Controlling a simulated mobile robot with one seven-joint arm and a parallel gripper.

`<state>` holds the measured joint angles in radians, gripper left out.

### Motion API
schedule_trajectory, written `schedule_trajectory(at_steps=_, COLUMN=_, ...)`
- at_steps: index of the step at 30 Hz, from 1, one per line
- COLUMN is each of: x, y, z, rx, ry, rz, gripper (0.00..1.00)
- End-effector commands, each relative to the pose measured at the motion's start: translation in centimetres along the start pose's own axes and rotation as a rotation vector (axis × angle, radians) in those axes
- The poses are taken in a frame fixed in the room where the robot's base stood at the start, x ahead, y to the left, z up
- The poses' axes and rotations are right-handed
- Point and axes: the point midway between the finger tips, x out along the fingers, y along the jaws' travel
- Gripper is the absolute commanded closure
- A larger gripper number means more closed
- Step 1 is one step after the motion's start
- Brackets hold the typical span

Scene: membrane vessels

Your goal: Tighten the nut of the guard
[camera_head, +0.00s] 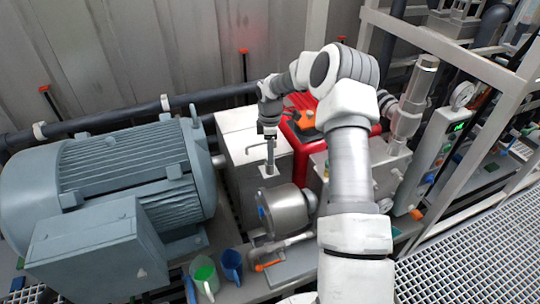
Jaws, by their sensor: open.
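A pale grey box-shaped cover (232,122), which looks like the guard, stands between the large motor and the red unit. My gripper (268,136) is above this cover, near its right side, and points down. It is open. A slim grey upright piece with a short side bar (269,158) shows just below my gripper, over the cover. I cannot tell whether the two touch. No nut can be made out at this size; my gripper and wrist hide part of the cover's top.
A large blue-grey motor (130,165) fills the left. A red unit (301,150) stands right of the cover, with a round metal housing (287,208) in front. Blue (231,266) and green (205,274) cups stand at the front. A white frame (445,42) and floor grating (470,250) lie right.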

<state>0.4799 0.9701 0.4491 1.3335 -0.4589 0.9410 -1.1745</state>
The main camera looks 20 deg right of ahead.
Motion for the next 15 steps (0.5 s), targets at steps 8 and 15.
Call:
schedule_trajectory(at_steps=8, x=1.7, y=0.0, z=0.0, rx=0.000, ry=0.000, rz=0.001, gripper=0.32)
schedule_trajectory(at_steps=15, x=1.7, y=0.0, z=0.0, rx=0.000, ry=0.000, rz=0.001, gripper=0.36)
